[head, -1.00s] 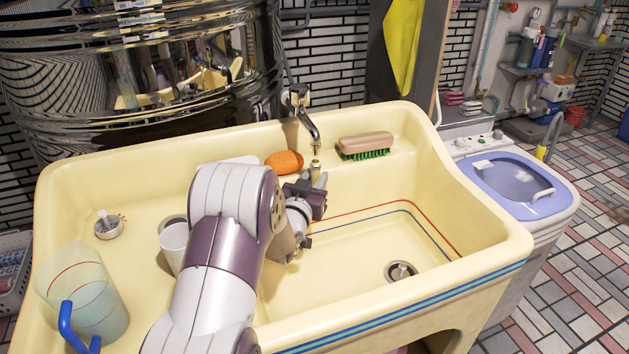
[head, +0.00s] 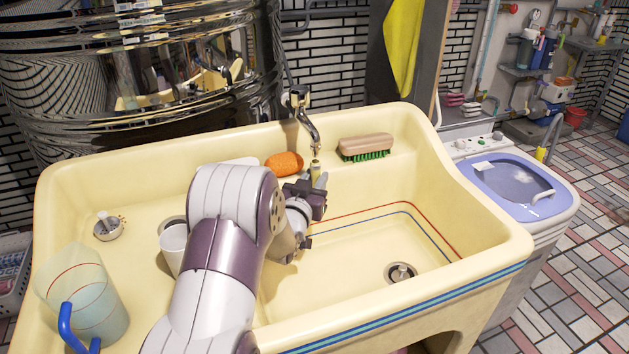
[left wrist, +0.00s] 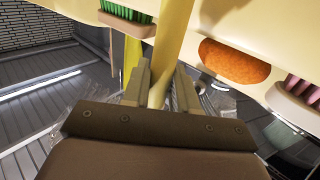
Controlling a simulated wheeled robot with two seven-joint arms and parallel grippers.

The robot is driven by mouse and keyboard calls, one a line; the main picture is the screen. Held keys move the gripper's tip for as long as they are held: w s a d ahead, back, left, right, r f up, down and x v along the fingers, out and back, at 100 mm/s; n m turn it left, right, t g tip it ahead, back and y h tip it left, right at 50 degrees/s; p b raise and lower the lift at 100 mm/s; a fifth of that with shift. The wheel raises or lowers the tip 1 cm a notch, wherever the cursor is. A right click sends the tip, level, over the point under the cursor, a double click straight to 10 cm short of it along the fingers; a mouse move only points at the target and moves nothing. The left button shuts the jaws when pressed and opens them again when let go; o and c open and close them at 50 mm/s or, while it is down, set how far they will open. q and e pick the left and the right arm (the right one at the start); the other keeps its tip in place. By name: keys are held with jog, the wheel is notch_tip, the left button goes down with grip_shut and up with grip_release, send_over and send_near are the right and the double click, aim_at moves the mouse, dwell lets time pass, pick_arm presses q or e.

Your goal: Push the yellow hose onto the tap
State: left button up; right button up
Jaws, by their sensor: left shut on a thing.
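The metal tap (head: 306,127) stands at the back rim of the sink, its spout bending down to the right. My left gripper (head: 317,184) is below the spout, shut on the yellow hose (head: 315,169). The hose's short upper end stands roughly upright above the fingers, just under the spout mouth. I cannot tell whether they touch. In the left wrist view the hose (left wrist: 168,45) runs between the two fingers of the gripper (left wrist: 160,85). The tap is not clearly seen there. My right gripper is not in view.
An orange sponge (head: 284,163) and a green-bristled brush (head: 365,147) lie on the sink's back ledge beside the tap. The right basin (head: 350,260) is clear.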

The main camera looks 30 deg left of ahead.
aim_at(314, 171)
pick_arm(q)
jog(key=shift+r+p, duration=1)
jog(key=shift+r, duration=0.65)
jog(key=o, duration=1.1)
jog(key=shift+c, duration=0.2)
jog(key=shift+f, duration=0.1)
jog(key=s+d+p, duration=0.1)
jog(key=s+d, duration=0.1)
jog(key=s, duration=0.7)
jog(key=s+d, duration=0.1)
jog(key=s, duration=0.9)
jog(key=shift+s+d+p, duration=0.15)
jog(key=shift+d+p, duration=0.2)
